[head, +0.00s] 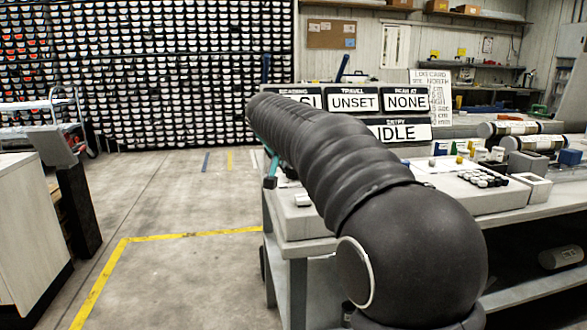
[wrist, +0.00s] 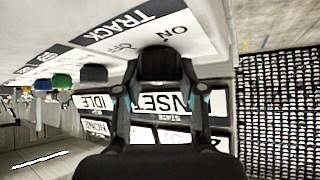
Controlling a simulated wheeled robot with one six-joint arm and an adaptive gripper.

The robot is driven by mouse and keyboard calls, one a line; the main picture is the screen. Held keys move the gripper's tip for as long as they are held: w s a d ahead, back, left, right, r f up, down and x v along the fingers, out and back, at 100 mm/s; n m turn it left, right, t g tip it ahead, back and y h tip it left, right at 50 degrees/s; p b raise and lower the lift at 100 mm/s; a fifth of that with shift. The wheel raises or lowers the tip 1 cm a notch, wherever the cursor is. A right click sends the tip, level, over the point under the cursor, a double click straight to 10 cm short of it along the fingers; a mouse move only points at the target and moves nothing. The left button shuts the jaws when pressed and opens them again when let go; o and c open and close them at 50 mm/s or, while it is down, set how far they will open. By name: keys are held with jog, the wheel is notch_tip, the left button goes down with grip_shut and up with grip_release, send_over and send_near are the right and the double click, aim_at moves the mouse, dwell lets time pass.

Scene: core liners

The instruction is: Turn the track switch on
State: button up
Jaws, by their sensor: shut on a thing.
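In the wrist view, a white plate marked TRACK (wrist: 122,25) carries the words ON and, partly covered, OFF. A dark switch knob (wrist: 158,62) sits at the plate's edge below these words. My gripper (wrist: 160,76) has a finger on each side of the knob and is shut on it. The gripper covers much of the knob, so I cannot tell which mark it points to. In the head view my black arm hides the switch and most of the gripper; only a small teal part shows beside the bench.
Display signs (head: 352,99) reading UNSET, NONE and IDLE stand on the bench behind my arm. Small coloured items (head: 462,148) and core tubes (head: 510,128) lie to the right. The floor (head: 190,270) left of the bench is clear, with yellow lines.

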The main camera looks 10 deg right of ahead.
jog(key=shift+f+m+g+h, duration=0.1)
jog(key=shift+m+g+h, duration=0.5)
jog(key=shift+m+h, duration=0.5)
jog(key=shift+m, duration=0.5)
jog(key=o, duration=1.1)
jog(key=shift+o, duration=0.2)
jog(key=v, duration=1.2)
jog(key=shift+w, duration=0.1)
